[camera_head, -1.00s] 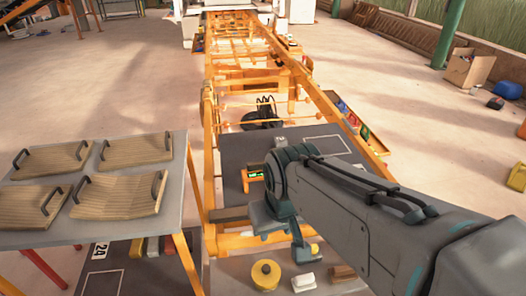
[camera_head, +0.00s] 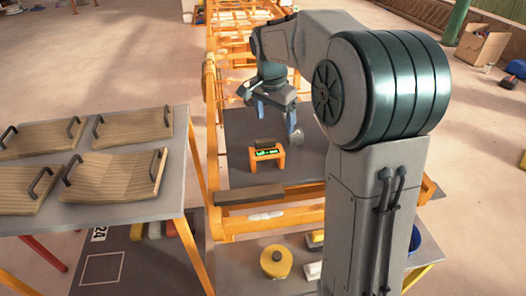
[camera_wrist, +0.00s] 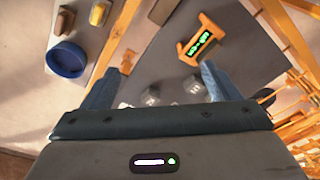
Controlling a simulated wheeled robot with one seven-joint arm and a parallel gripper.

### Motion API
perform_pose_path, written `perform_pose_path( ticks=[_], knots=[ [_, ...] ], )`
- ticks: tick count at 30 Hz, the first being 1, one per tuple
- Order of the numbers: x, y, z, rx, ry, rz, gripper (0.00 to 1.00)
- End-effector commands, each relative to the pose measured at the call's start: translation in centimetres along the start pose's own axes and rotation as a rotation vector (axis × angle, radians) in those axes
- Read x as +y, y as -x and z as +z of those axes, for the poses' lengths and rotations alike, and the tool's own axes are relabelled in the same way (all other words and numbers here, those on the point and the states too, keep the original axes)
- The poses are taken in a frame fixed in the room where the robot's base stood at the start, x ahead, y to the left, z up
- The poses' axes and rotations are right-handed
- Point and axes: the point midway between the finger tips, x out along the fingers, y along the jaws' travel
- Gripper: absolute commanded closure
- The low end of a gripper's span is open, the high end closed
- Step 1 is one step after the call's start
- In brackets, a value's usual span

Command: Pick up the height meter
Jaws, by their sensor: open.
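The height meter (camera_head: 266,155) is a small orange frame with a green lit display and a dark top. It stands on the dark grey plate (camera_head: 235,130) of the orange line. My gripper (camera_head: 276,124) is open and empty, behind and above the meter in the head view. In the wrist view the meter (camera_wrist: 200,42) lies beyond the fingertips, nearer the right finger, and looks tilted. My gripper (camera_wrist: 158,72) points down at the plate there. No finger seems to touch the meter.
A table (camera_head: 178,190) at the left holds several wooden boards with dark handles. A yellow round weight (camera_head: 276,262) and a white block (camera_head: 312,271) lie on the near shelf. A blue bowl (camera_wrist: 67,58) shows in the wrist view. Orange rails flank the plate.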

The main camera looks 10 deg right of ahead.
Motion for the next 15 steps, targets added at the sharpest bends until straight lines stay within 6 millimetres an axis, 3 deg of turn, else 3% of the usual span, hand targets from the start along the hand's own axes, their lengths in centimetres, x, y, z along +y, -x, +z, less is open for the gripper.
perform_pose_path(
  ticks=[1,6,15],
  knots=[
    [-1.7,-2.0,-0.9,-0.007,-0.062,0.013,0.18],
    [-6.2,-6.6,-3.7,-0.014,-0.295,0.051,0.18],
    [-10.8,-13.4,-6.6,-0.012,-0.609,0.098,0.18]
  ],
)
